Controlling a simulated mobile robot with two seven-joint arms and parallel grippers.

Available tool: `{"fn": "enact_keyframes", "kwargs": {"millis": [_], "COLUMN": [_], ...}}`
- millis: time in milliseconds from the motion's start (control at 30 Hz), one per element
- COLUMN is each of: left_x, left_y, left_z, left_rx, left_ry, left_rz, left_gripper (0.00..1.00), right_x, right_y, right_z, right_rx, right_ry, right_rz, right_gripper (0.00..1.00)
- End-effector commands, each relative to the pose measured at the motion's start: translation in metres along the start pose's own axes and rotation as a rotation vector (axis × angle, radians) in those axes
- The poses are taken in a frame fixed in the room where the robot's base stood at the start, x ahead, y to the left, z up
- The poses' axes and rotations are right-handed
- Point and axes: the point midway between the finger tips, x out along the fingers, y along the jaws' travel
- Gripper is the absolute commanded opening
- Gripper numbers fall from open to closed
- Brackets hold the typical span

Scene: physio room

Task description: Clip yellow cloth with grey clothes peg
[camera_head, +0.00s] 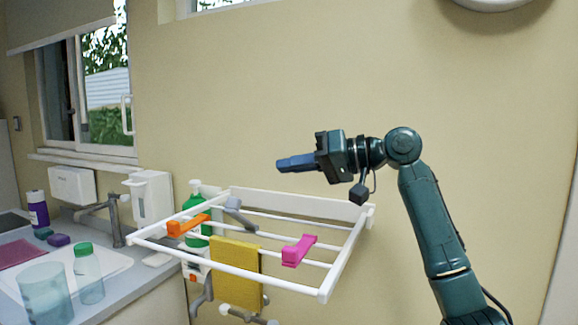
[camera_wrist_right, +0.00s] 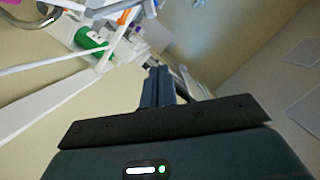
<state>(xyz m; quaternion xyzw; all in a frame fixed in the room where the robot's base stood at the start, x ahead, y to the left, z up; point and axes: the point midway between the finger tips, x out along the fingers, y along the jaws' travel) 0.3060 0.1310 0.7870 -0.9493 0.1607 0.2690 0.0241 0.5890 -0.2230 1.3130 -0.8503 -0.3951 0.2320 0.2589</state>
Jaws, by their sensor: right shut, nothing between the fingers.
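The yellow cloth (camera_head: 236,272) hangs over a front bar of the white drying rack (camera_head: 322,294). A grey clothes peg (camera_head: 238,213) sits on the rack's bars behind the cloth, apart from it. My right gripper (camera_head: 279,164) is shut and empty, held above the rack near the wall and pointing left. Its fingers also show in the right wrist view (camera_wrist_right: 160,74). My left gripper is not in view.
An orange peg (camera_head: 187,225) and a pink peg (camera_head: 298,250) sit on the rack. A green bottle (camera_head: 196,228) stands behind the rack's left side. The counter at left holds a cup (camera_head: 46,294), a clear bottle (camera_head: 88,275) and a tap (camera_head: 113,215). The wall above the rack is bare.

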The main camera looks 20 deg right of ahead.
Motion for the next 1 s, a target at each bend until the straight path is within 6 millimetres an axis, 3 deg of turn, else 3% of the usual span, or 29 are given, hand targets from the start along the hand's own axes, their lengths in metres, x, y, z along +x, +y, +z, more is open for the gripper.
{"fn": "enact_keyframes", "kwargs": {"millis": [333,400,600,1000], "left_x": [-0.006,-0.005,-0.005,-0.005], "left_y": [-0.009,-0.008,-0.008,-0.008], "left_z": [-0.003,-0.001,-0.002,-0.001], "left_rx": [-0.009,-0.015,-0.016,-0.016], "left_ry": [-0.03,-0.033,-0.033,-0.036], "left_rz": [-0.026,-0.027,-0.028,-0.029], "left_gripper": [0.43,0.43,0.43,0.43], "right_x": [0.075,0.076,0.08,0.081], "right_y": [-0.002,0.001,0.001,0.001], "right_z": [-0.002,0.015,0.034,0.039], "right_rx": [0.0,-0.001,-0.001,-0.002], "right_ry": [-0.002,-0.002,0.001,0.001], "right_rz": [0.0,0.003,0.002,0.002], "right_gripper": [0.0,0.0,0.0,0.0]}}
